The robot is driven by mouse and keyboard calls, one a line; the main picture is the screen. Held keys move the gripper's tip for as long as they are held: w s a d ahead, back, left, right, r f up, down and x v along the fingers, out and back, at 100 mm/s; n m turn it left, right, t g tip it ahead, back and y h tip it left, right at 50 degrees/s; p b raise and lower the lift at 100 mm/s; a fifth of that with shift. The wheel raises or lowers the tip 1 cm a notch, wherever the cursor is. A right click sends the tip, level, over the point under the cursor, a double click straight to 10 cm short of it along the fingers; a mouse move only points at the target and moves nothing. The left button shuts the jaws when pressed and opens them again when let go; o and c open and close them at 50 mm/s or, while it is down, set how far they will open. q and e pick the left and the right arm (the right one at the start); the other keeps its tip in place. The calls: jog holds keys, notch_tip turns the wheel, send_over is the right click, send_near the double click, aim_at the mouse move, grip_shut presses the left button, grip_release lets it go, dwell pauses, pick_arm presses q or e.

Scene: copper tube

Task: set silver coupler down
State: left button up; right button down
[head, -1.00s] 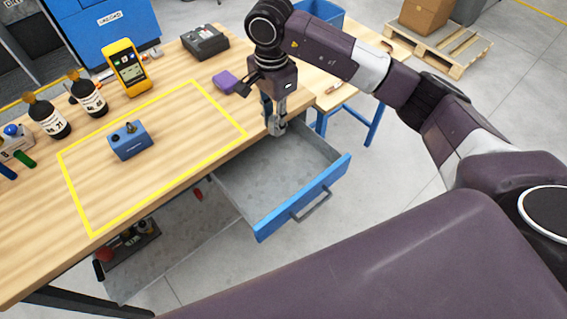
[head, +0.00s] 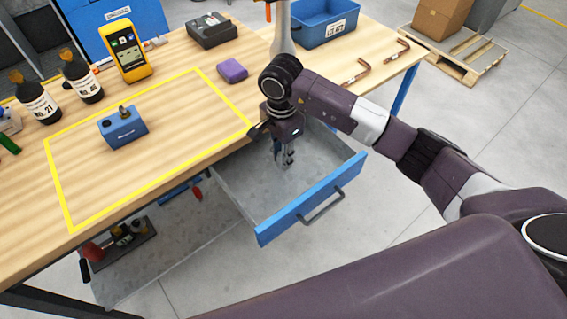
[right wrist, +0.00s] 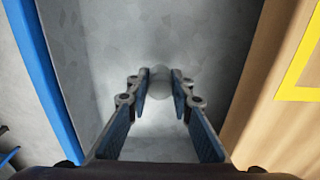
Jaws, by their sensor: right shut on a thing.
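My right gripper (head: 285,158) is over the open drawer (head: 235,190), with its fingers pointing down into the drawer space. In the right wrist view the gripper (right wrist: 162,88) is shut on the silver coupler (right wrist: 161,82), a small pale grey rounded piece between the fingertips. The drawer's bare grey floor shows beyond it. The coupler is too small to make out in the head view. Whether it touches the drawer floor I cannot tell. My left gripper is not in view.
The drawer's blue front (head: 312,198) and the wooden table edge flank the gripper. On the table are a blue block (head: 123,128) inside a yellow outline, a purple box (head: 232,70), a yellow meter (head: 130,52), dark bottles, a blue bin (head: 325,22) and bent copper tubes (head: 392,52).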

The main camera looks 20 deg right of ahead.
notch_tip(320, 180, down, 2)
jog(key=shift+a+f+b, duration=0.1)
jog(key=shift+b, duration=0.25)
jog(key=shift+f, duration=0.25)
jog(key=shift+w, duration=0.15)
jog(key=shift+f, duration=0.1)
jog(key=c, duration=1.7)
grip_release()
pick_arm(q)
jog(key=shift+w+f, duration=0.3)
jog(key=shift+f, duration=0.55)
